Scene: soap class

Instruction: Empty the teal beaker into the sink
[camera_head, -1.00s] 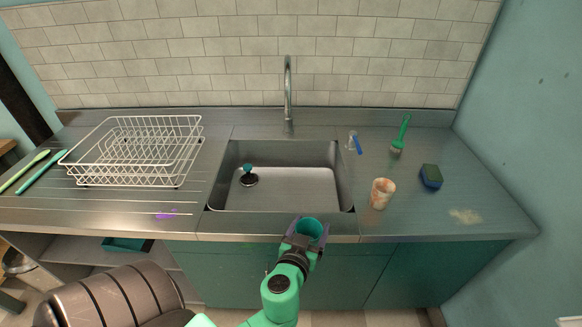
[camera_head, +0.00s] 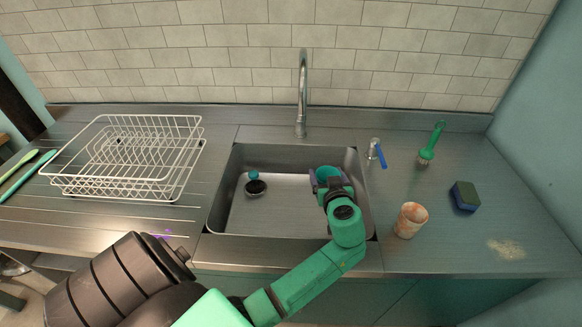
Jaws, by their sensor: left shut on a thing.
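The teal beaker (camera_head: 327,173) is in my left gripper (camera_head: 326,181), which is shut on it. The beaker looks close to upright, with its open rim facing up. It is over the right part of the metal sink (camera_head: 290,217). What is inside the beaker cannot be made out. A small dark plunger-like thing with a teal top (camera_head: 255,184) is in the sink at the left. My right gripper is not in view.
The faucet (camera_head: 302,95) rises behind the sink. A white dish rack (camera_head: 130,160) stands at left. To the right are a stained cup (camera_head: 410,220), a blue-handled item (camera_head: 376,152), a green brush (camera_head: 430,145) and a sponge (camera_head: 465,196).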

